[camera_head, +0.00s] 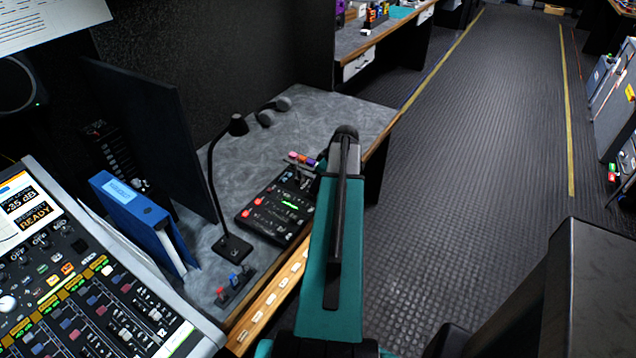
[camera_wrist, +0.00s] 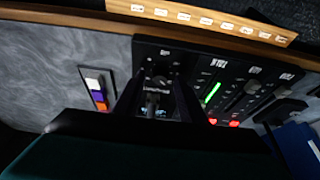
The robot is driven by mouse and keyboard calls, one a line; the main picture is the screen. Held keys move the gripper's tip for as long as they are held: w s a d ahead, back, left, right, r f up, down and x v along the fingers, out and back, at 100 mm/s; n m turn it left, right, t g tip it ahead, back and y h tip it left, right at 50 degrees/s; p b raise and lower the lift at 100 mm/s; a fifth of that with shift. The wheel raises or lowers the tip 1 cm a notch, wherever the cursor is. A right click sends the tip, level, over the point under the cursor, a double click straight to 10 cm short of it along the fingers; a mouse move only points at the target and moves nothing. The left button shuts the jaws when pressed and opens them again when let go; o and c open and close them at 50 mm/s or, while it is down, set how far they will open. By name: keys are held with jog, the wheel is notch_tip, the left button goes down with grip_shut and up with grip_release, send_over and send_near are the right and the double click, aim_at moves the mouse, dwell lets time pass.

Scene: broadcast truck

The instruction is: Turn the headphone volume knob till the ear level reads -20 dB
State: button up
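A small black panel (camera_head: 277,211) with sliders, red buttons and a lit green bar lies on the grey desk. In the wrist view the panel (camera_wrist: 200,62) shows from close up, with a small dark knob (camera_wrist: 156,80) and a blurred label at its left end. My gripper (camera_wrist: 156,92) is over that end, with its two dark fingers apart on either side of the knob. I cannot tell whether they touch it. In the head view my arm hides the fingertips. A screen (camera_head: 28,208) at the left reads about -35 dB, with READY below.
A gooseneck lamp (camera_head: 232,246), a blue binder (camera_head: 140,222) and a dark monitor (camera_head: 158,130) stand left of the panel. A mixing console (camera_head: 90,305) fills the lower left. Coloured switches (camera_wrist: 98,90) sit beside the panel. The aisle floor (camera_head: 470,130) is clear.

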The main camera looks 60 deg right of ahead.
jog(key=shift+w+f, duration=0.1)
jog(key=shift+f, duration=0.1)
jog(key=shift+c, duration=0.3)
grip_shut()
jog(key=shift+m+b, duration=0.35)
jog(key=shift+m, duration=0.15)
jog(key=m+h, duration=0.1)
jog(key=m+b, duration=0.1)
jog(key=m, duration=0.1)
jog(key=shift+a+m+h, duration=0.25)
jog(key=shift+m+h, duration=0.05)
jog(key=shift+h, duration=0.1)
jog(key=shift+w+r+m+g+h+b, duration=0.1)
jog(key=shift+m+g+h+b, duration=0.2)
jog(key=shift+m, duration=0.75)
jog(key=shift+m+g+h+b, duration=0.15)
jog(key=shift+m+h, duration=0.25)
jog(key=shift+m, duration=0.65)
